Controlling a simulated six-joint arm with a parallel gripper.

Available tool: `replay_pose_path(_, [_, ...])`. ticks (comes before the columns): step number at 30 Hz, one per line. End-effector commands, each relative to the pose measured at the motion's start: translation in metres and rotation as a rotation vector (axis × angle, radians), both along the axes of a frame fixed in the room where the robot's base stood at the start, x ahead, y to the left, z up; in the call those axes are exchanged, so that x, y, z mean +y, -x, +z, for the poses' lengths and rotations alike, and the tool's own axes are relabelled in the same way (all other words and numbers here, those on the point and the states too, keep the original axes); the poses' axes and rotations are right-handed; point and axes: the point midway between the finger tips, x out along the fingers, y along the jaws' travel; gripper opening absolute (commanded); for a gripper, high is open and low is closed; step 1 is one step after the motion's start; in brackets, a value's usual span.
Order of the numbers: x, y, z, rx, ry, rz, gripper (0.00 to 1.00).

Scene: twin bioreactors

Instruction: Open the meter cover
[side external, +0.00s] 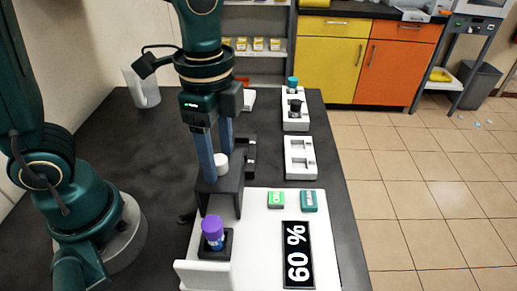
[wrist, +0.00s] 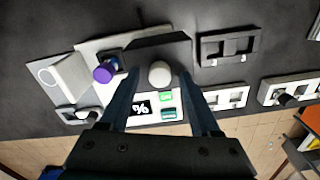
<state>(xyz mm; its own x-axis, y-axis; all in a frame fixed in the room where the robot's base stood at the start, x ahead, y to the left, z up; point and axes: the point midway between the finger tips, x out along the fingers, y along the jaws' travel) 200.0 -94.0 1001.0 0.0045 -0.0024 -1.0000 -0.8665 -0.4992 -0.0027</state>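The meter (side external: 258,252) is a white unit with a display (side external: 297,255) reading 60 % and two green buttons (side external: 276,199). A dark cover (side external: 222,190) with a pale round knob (side external: 221,160) stands at its back left; the knob also shows in the wrist view (wrist: 160,74). A purple-capped vial (side external: 213,232) stands upright in a dark holder in front of the cover, exposed in both views. My gripper (side external: 218,167) points down at the cover. In the wrist view my gripper (wrist: 159,75) is open, with its fingers on either side of the knob and visible gaps.
A white rack (side external: 300,158) with no vial visible lies behind the meter to the right. Another white rack (side external: 292,122) behind it holds vials. A dark rack (wrist: 229,48) is near the cover. A clear beaker (side external: 145,88) stands at the back left. The dark bench is bare at left.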

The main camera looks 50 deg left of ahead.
Motion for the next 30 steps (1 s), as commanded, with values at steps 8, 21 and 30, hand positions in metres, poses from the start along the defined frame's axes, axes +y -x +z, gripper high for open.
replay_pose_path(8, [0.0, 0.0, 0.009, -0.001, 0.0, 0.0, 0.64])
replay_pose_path(21, [0.0, 0.0, 0.051, 0.0, 0.0, 0.0, 0.64])
replay_pose_path(30, [0.001, 0.0, 0.051, 0.001, 0.0, 0.003, 0.64])
